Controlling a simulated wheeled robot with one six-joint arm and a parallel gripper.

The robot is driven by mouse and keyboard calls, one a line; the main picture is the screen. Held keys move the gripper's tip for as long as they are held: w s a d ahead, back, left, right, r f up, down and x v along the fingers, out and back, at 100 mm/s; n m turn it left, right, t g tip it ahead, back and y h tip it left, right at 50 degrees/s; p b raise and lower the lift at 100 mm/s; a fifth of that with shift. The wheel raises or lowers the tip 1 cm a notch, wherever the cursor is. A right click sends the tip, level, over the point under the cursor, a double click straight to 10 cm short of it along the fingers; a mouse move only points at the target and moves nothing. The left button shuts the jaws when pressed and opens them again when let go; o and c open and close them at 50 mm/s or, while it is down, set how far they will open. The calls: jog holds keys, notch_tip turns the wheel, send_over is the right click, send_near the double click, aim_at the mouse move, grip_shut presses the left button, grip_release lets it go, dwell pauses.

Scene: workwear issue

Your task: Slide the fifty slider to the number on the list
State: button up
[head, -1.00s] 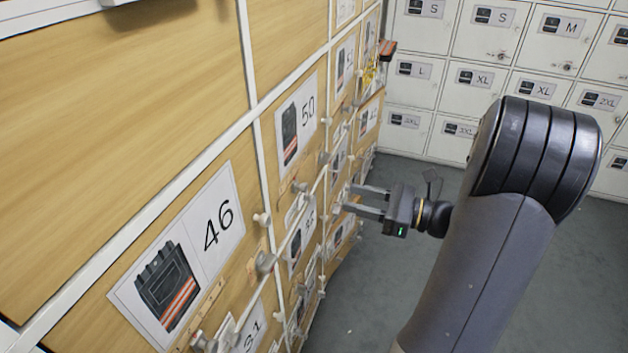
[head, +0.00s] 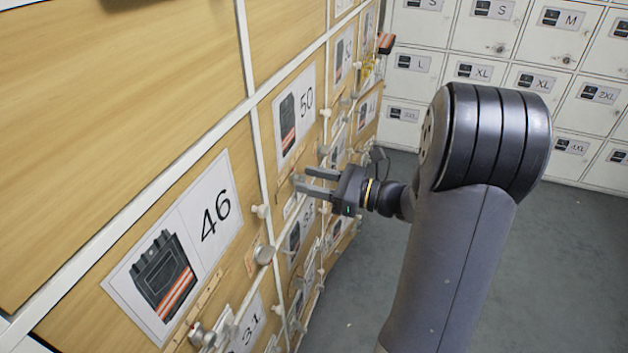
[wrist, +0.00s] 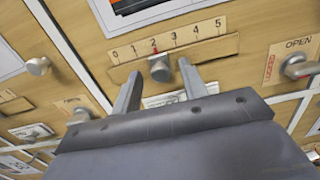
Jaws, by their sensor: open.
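The 50 label (head: 294,112), with a picture of dark workwear with an orange band, is on a wooden front in the head view. My gripper (head: 300,183) is at the area just below this label, its fingers towards the front. The wrist view shows a slider scale (wrist: 205,31) marked 0 to 5 with a round grey slider knob (wrist: 160,70) and a red mark at 2. My open gripper (wrist: 159,70) has one finger on each side of the knob; contact cannot be told. I cannot make out a list of numbers.
A knob beside an OPEN/LOCKED plate (wrist: 281,62) is to the right in the wrist view, and another knob (wrist: 38,66) is to the left. The 46 front (head: 172,245) is nearer. White lockers (head: 500,60) stand behind; grey floor (head: 560,250) is clear.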

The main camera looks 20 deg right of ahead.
grip_shut()
dwell(0.3)
jog(key=shift+w+d+p, duration=0.55)
jog(key=shift+w+d, duration=0.25)
jog(key=shift+w, duration=0.3)
grip_release()
